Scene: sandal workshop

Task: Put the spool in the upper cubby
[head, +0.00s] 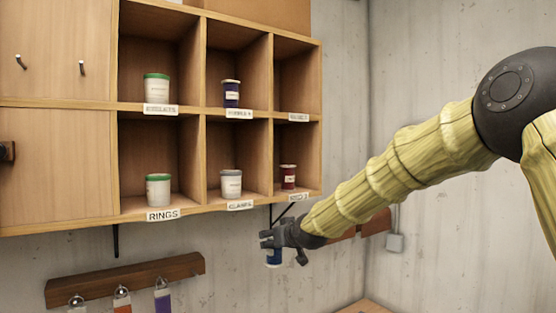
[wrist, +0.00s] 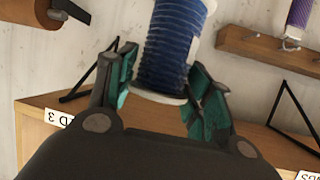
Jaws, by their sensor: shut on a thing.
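My gripper (head: 272,240) is shut on a spool wound with blue thread; the spool (head: 273,259) hangs below the fingers in the head view, mostly hidden by them. In the wrist view the blue spool (wrist: 168,45) stands between the two green-padded fingers (wrist: 158,98), its pale end rim showing. The gripper is below and in front of the wooden shelf unit (head: 222,207). The upper row has an empty cubby (head: 298,80) at the right; the other two upper cubbies hold a white tub with a green lid (head: 157,90) and a dark blue container (head: 231,96).
The lower cubbies hold a green-lidded tub (head: 158,191), a grey-lidded tub (head: 231,185) and a small red container (head: 288,177). Labels line the shelf edges. A wooden rail (head: 125,281) with hanging spools is below left. A bracket (head: 283,213) supports the shelf near my gripper.

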